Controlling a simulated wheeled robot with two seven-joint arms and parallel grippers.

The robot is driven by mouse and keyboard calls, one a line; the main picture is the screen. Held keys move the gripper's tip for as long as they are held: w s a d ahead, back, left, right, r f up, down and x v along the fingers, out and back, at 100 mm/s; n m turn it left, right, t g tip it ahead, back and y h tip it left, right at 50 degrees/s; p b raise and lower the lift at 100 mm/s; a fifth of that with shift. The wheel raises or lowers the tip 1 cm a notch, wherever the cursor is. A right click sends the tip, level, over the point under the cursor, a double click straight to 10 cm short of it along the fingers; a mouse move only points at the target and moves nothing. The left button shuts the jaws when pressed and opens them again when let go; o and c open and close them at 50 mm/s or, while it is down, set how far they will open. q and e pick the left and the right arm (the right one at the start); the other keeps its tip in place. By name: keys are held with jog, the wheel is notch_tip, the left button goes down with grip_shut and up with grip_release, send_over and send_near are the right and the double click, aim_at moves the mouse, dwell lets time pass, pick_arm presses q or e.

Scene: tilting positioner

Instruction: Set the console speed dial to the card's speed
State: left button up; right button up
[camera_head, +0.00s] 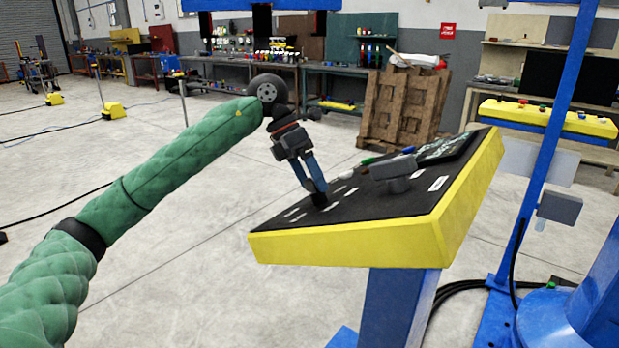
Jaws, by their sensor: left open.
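The yellow console (345,245) stands on a blue post, with a dark sloping top and small white labels. My left arm, in a green cover, reaches in from the left. My left gripper (319,192) points down at the left part of the console top, its blue fingers open. A small black knob (320,201) is at the fingertips and may be the speed dial. The fingers partly hide it, and I cannot tell whether they touch it. Its setting and the labels are too small to read. I cannot make out a speed card. My right gripper is not in view.
A grey handle (393,168) rises from the console top right of my gripper, near green (367,161) and blue (408,150) buttons and a dark screen (448,148). A blue frame post (545,150) stands at right. Floor left of the console is open.

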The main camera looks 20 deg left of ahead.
pick_arm(q)
jog(key=shift+r, duration=0.15)
jog(key=v, duration=0.7)
jog(key=shift+a+r, duration=0.2)
jog(key=shift+a, duration=0.05)
